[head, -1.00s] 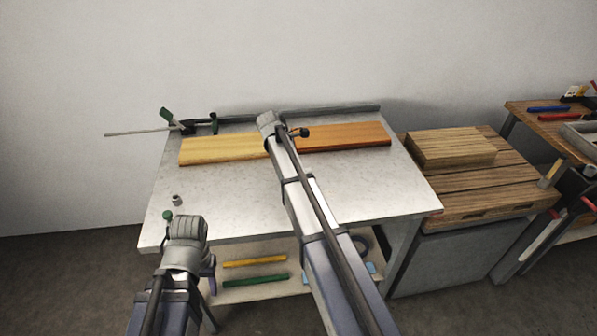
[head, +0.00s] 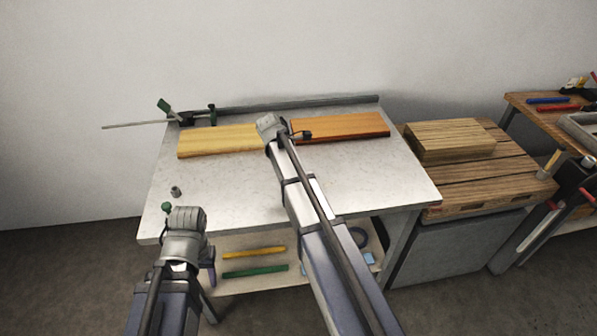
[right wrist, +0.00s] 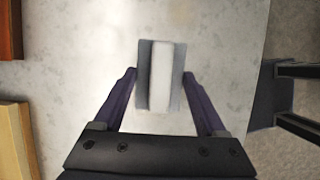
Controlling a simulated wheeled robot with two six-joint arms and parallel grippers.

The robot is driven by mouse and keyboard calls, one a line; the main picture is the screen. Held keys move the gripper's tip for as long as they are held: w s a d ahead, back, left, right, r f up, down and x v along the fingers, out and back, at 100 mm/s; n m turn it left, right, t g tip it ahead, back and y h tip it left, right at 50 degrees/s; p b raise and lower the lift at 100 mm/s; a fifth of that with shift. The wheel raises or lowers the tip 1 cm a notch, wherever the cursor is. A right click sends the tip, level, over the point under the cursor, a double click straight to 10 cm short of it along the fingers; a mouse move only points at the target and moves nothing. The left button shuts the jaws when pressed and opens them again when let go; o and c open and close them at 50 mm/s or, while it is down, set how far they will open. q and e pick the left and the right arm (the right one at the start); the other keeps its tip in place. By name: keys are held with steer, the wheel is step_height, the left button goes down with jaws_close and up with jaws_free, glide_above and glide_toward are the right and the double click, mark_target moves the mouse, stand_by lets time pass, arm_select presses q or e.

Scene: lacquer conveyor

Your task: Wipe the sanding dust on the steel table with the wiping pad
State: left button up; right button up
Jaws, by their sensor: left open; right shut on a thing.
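The steel table (head: 230,200) stands in front of me, its pale top mottled; I cannot tell dust from the surface mottling. The wiping pad (right wrist: 162,75), a white block on a grey base, shows between the purple fingers of my right gripper (right wrist: 161,76) in the right wrist view. The gripper is shut on it, over the tabletop; I cannot tell whether the pad touches the steel. In the head view my right arm hides the pad and right gripper. My left gripper (head: 210,275) is open and empty, by the table's front left edge, partly hidden by its wrist.
A yellow board (head: 215,140) and an orange board (head: 340,127) lie along the back. A clamp (head: 190,116) sits at the back left corner. A small metal piece (head: 175,191) stands on the left. A wooden block (head: 450,140) rests on a bench to the right.

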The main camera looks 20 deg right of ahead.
steer(key=shift+s+a, duration=0.1)
steer(key=shift+s, duration=0.35)
steer(key=shift+s+a+f, duration=0.1)
steer(key=shift+s+a, duration=0.15)
steer(key=shift+s, duration=0.7)
steer(key=shift+s+a, duration=0.25)
steer(key=shift+s, duration=0.7)
steer(key=shift+a, duration=0.1)
steer(key=shift+w+a, duration=0.2)
steer(key=shift+a, duration=0.4)
steer(key=shift+w+a, duration=0.2)
steer(key=shift+a, duration=0.35)
steer(key=shift+w+d, duration=0.1)
steer(key=shift+w+d, duration=0.25)
steer(key=shift+w, duration=0.65)
steer(key=shift+w+d, duration=0.2)
steer(key=shift+w, duration=0.65)
